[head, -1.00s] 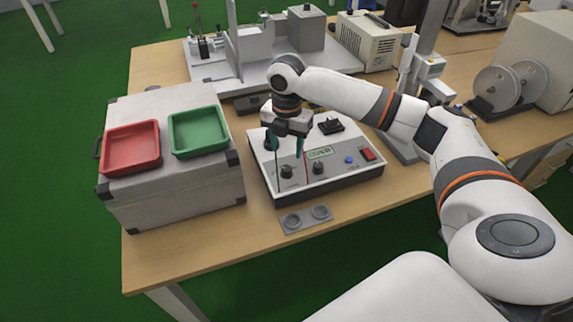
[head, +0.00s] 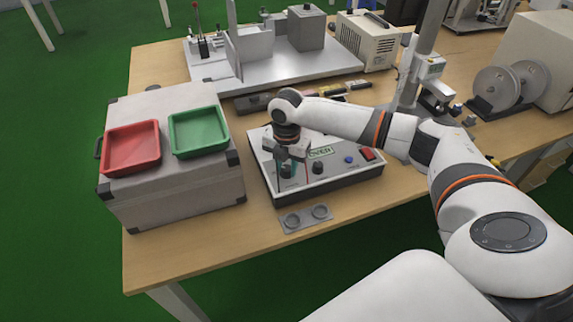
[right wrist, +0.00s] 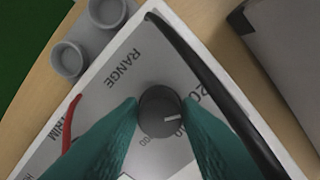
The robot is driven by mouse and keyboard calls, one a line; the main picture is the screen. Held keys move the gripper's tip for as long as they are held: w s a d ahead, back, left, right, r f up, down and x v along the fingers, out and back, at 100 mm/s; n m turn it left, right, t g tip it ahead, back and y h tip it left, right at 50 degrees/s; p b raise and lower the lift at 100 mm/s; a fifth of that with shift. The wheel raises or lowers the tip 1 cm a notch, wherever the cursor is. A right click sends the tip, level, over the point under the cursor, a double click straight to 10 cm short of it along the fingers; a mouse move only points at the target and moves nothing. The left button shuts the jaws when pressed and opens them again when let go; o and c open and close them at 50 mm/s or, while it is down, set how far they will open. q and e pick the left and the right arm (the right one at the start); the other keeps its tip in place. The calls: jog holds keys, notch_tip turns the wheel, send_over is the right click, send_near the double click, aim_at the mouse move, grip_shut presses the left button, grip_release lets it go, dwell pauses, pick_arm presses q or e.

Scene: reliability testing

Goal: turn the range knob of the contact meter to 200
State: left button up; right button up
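The contact meter (head: 340,178) is a pale box with a sloped panel on the wooden table. Its range knob (right wrist: 161,112) is dark and round, beside the printed word RANGE, in the right wrist view. Its white mark points right in that view, towards partly hidden numbers; I cannot read the setting fully. My right gripper (right wrist: 160,104) has its two teal fingers against opposite sides of the knob, with no clear gap. In the head view, my right gripper (head: 287,170) covers most of this knob. My left gripper is out of view.
A second knob (head: 318,168), a blue button (head: 348,160) and a red switch (head: 367,154) sit to the right on the panel. A black lead (right wrist: 205,70) and a red lead (right wrist: 70,120) cross the panel. A grey two-cup holder (head: 305,218) lies in front.

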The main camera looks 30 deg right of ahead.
jog(key=shift+c, duration=1.4)
jog(key=shift+r+m+p, duration=0.15)
jog(key=shift+m+p, duration=0.15)
jog(key=shift+p, duration=0.3)
jog(key=m+p, duration=0.6)
jog(key=p, duration=0.2)
jog(key=shift+r+p, duration=0.15)
jog(key=shift+p, duration=0.15)
jog(key=m+p, duration=0.2)
jog(key=m, duration=0.1)
jog(key=shift+p, duration=0.3)
jog(key=shift+f+m+p, duration=0.25)
jog(key=shift+m+p, duration=0.45)
jog(key=shift+m, duration=0.5)
jog(key=o, duration=1)
jog(key=shift+c, duration=0.2)
